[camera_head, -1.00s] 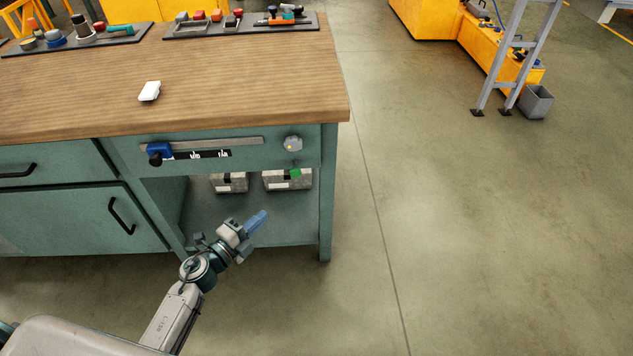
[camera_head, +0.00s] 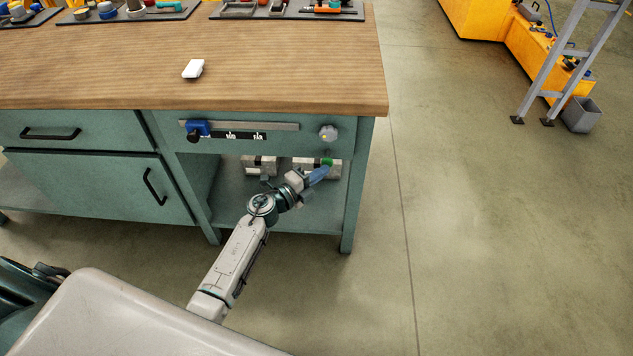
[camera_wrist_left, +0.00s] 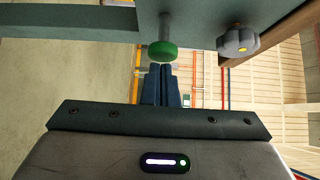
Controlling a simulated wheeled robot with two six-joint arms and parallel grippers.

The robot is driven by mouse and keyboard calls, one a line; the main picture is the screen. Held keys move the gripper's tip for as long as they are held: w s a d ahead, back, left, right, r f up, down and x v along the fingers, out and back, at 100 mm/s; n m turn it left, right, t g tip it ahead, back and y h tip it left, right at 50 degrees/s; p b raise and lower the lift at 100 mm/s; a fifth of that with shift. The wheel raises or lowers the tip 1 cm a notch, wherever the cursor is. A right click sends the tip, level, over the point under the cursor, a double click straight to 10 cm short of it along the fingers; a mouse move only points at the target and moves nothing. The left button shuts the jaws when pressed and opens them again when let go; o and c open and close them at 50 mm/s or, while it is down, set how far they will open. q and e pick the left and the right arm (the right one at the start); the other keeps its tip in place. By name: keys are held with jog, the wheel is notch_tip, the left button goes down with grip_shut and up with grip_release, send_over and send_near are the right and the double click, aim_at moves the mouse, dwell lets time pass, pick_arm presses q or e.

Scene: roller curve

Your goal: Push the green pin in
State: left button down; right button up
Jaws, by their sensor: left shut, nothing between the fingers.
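The green pin (camera_head: 327,161) hangs under the bench's front panel, below a grey knob (camera_head: 329,133). In the left wrist view the green pin (camera_wrist_left: 163,51) has a round green head on a grey stem, with the stem standing out from the panel. The knob (camera_wrist_left: 238,41) shows to its right there. My left gripper (camera_head: 321,173) is shut and empty, its blue fingertips just below the green head. In the left wrist view the fingertips (camera_wrist_left: 161,68) lie close to the head; I cannot tell whether they touch it. My right gripper is not in view.
A rail with a blue slider (camera_head: 196,130) runs along the front panel to the left. Grey boxes (camera_head: 259,164) stand on the open shelf behind my gripper. A white block (camera_head: 194,69) lies on the wooden bench top (camera_head: 290,75).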

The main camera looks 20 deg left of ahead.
aim_at(327, 160)
pick_arm(q)
jog(key=shift+w, duration=0.15)
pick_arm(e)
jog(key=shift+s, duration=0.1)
pick_arm(q)
jog(key=shift+w+a, duration=0.15)
jog(key=shift+w, duration=0.15)
jog(key=shift+w+a+r, duration=0.15)
jog(key=shift+w+a, duration=0.05)
jog(key=shift+w, duration=0.3)
jog(key=shift+w+a+r, duration=0.1)
jog(key=shift+w+a, duration=0.05)
jog(key=shift+w, duration=0.35)
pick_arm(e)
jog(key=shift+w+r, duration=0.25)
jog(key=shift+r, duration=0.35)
pick_arm(q)
jog(key=shift+r, duration=0.1)
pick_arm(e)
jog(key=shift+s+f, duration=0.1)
